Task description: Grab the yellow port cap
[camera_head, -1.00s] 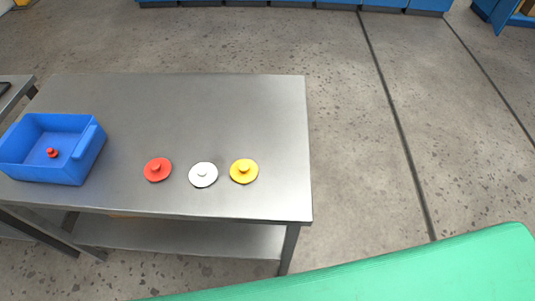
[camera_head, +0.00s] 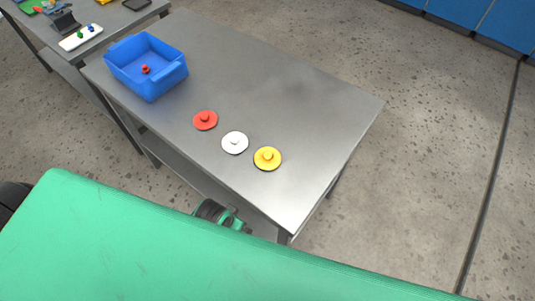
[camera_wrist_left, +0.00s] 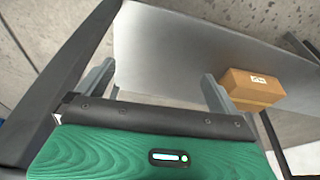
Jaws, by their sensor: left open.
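The yellow port cap (camera_head: 267,158), a round disc with a small knob, lies flat near the front edge of the grey metal table (camera_head: 300,95). A white cap (camera_head: 235,142) and a red cap (camera_head: 205,120) lie in a row to its left. My left gripper (camera_wrist_left: 155,85) is open and empty in the left wrist view, its two grey fingers apart before a grey metal surface; no cap shows there. In the head view, a black and green part of my arm shows below the table's front edge, apart from the caps. My right gripper is not in view.
A blue bin (camera_head: 150,85) with a small red piece (camera_head: 145,69) stands at the table's left end. A cardboard box (camera_wrist_left: 252,88) shows in the left wrist view. Another table holds a white tray (camera_head: 80,37). The table behind the caps is clear.

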